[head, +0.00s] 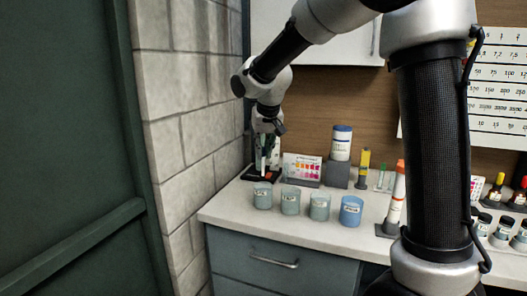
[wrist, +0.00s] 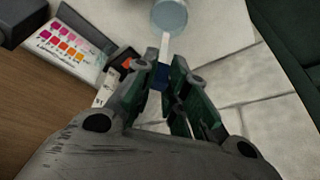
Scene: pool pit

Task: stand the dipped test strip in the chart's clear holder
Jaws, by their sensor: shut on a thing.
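My gripper (head: 265,150) is at the back left of the counter, over or just in front of a black stand. In the wrist view my gripper (wrist: 166,68) is shut on the test strip (wrist: 165,46). The strip's blue part is between the fingers and its white end sticks out past the fingertips. That end appears near a cup (wrist: 171,14); I cannot tell if they touch. The colour chart (head: 301,168) stands right of my gripper in the head view, and at upper left in the wrist view (wrist: 66,42). I cannot make out the clear holder.
Pale cups (head: 290,201) and a blue cup (head: 351,211) stand in a row along the front. The black stand (head: 262,176) is by the wall (head: 190,110). A white bottle (head: 341,143) sits on a grey block. A tall orange-capped tube (head: 397,190) stands farther right.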

